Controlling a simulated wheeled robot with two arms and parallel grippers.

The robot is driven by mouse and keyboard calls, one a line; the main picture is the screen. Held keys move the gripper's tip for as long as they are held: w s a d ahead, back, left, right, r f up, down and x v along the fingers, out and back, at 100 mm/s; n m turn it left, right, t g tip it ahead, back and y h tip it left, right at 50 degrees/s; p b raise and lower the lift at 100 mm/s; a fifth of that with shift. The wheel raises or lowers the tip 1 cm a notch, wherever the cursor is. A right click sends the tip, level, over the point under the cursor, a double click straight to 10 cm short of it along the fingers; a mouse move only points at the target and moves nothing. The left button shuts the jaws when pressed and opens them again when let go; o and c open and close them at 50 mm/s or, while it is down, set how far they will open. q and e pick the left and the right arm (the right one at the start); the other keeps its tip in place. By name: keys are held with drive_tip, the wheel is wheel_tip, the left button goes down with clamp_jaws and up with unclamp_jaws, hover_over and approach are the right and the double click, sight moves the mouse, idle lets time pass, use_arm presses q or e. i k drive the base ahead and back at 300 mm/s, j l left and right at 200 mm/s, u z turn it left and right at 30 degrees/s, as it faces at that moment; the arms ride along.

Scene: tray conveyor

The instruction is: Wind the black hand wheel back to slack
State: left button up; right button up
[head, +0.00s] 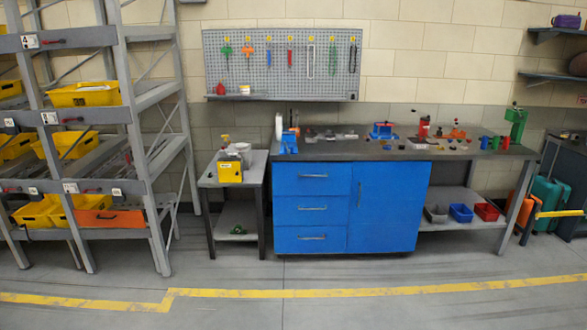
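I cannot make out a black hand wheel in the head view. Several small tools and fixtures stand on the long workbench (455,153), too small to tell in detail. Among them are a blue fixture (382,131), a red fixture (424,128) and a taller green fixture (516,122) at the right end. A yellow machine (230,171) stands on the small side table (257,168) to the left of the bench. Neither of my grippers is in view.
A grey rack (140,135) with yellow bins (85,95) stands at the left. A pegboard (340,75) of tools hangs above the bench. Teal and orange cases stand at the right. The grey floor (330,275) in front is clear, crossed by a yellow line (380,291).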

sight(311, 133)
drive_tip(key=i, duration=1.25)
drive_tip(key=i+j+z, duration=0.1)
drive_tip(key=i, duration=1.15)
drive_tip(key=i+j+z, duration=0.1)
drive_tip(key=i+z, duration=0.15)
drive_tip(key=i, duration=0.3)
drive_tip(key=i+j+z, duration=0.25)
drive_tip(key=i, duration=0.25)
